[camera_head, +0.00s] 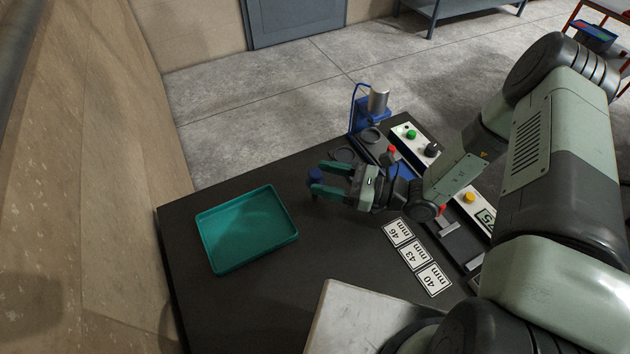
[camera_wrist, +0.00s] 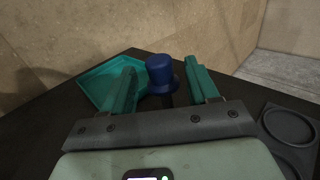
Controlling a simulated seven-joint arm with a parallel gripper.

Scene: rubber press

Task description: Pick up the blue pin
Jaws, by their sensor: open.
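The blue pin (camera_head: 316,175) stands on the dark table at the tips of my gripper in the head view. In the wrist view the blue pin (camera_wrist: 161,72) shows a round cap with a wider rim and a dark lower part. My gripper (camera_head: 318,180) is open, with its teal fingers level with the pin. In the wrist view my gripper (camera_wrist: 160,82) has one finger on each side of the pin, with a visible gap on the right. I cannot tell whether the left finger touches it.
A teal tray (camera_head: 246,229) lies on the table left of the gripper. The blue press (camera_head: 372,108), with round dark dishes (camera_head: 343,154), stands behind. Labelled cards (camera_head: 412,254) and a control panel (camera_head: 415,145) are at the right. The table between tray and cards is clear.

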